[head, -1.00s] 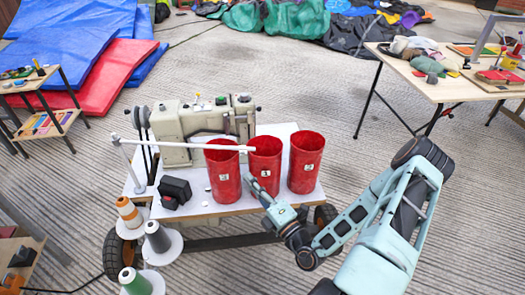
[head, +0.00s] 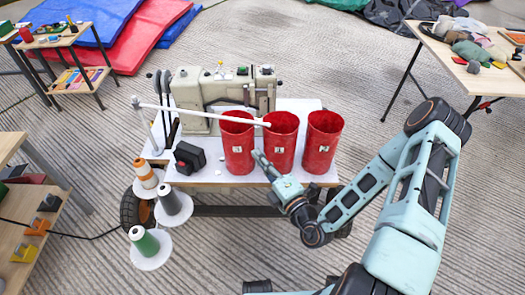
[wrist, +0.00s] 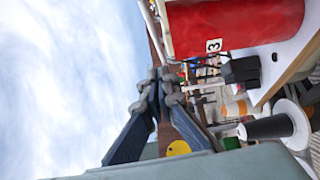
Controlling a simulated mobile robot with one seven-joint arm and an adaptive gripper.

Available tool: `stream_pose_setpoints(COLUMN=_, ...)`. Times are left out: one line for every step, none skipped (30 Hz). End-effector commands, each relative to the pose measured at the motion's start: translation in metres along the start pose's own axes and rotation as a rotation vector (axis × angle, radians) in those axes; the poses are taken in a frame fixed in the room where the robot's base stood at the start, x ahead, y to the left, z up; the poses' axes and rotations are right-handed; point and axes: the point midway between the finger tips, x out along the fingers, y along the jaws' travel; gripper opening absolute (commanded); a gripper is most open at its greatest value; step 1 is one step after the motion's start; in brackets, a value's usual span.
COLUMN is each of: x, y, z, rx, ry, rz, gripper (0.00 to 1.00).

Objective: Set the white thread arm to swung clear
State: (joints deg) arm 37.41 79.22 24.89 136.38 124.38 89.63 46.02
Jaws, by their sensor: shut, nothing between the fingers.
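The white thread arm (head: 200,114) is a thin rod. It runs from an upright white post (head: 147,130) at the left of the sewing table, rightward across the front of the sewing machine (head: 225,95). It passes over the left red cup (head: 238,155), and its tip lies by the middle red cup's (head: 283,150) left rim. My gripper (head: 257,157) is shut and empty, in front of the gap between these two cups and below the rod's tip. Its closed fingers (wrist: 158,88) show in the wrist view, beside the cup marked 3 (wrist: 240,28).
A third red cup (head: 322,145) stands to the right. A black box (head: 188,158) sits at the table's left front. Thread cones (head: 145,243) stand at the front left. A side table (head: 475,55) is at the right; the air above the rod looks open.

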Motion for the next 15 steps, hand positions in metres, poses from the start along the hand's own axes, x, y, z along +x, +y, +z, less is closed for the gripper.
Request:
stream_pose_setpoints(x=0.011, y=-0.001, z=-0.001, rx=-0.003, ry=0.003, rz=0.004, gripper=0.0)
stream_pose_setpoints(x=0.017, y=0.0, z=-0.001, rx=-0.004, ry=0.003, rz=0.005, gripper=0.0)
stream_pose_setpoints(x=0.026, y=0.0, z=-0.001, rx=-0.003, ry=0.004, rz=0.005, gripper=0.0)
stream_pose_setpoints(x=0.033, y=0.0, z=-0.001, rx=-0.003, ry=0.003, rz=0.004, gripper=0.0)
stream_pose_setpoints(x=0.039, y=-0.001, z=-0.001, rx=-0.004, ry=0.003, rz=0.006, gripper=0.0)
stream_pose_setpoints(x=0.048, y=-0.001, z=-0.001, rx=-0.003, ry=0.003, rz=0.005, gripper=0.0)
stream_pose_setpoints(x=0.055, y=0.0, z=-0.001, rx=-0.003, ry=0.003, rz=0.005, gripper=0.0)
stream_pose_setpoints(x=0.061, y=-0.001, z=0.0, rx=-0.004, ry=0.002, rz=0.005, gripper=0.0)
stream_pose_setpoints(x=0.069, y=-0.001, z=-0.001, rx=-0.004, ry=0.003, rz=0.005, gripper=0.0)
stream_pose_setpoints(x=0.075, y=-0.001, z=-0.001, rx=-0.003, ry=0.002, rz=0.004, gripper=0.0)
stream_pose_setpoints(x=0.08, y=0.0, z=-0.001, rx=-0.001, ry=0.002, rz=0.005, gripper=0.0)
stream_pose_setpoints(x=0.085, y=-0.001, z=0.008, rx=-0.005, ry=-0.002, rz=0.005, gripper=0.0)
stream_pose_setpoints(x=0.088, y=-0.001, z=0.011, rx=-0.005, ry=-0.002, rz=0.004, gripper=0.0)
stream_pose_setpoints(x=0.091, y=-0.001, z=0.014, rx=-0.005, ry=-0.002, rz=0.003, gripper=0.0)
stream_pose_setpoints(x=0.094, y=0.0, z=0.018, rx=-0.003, ry=-0.002, rz=0.004, gripper=0.0)
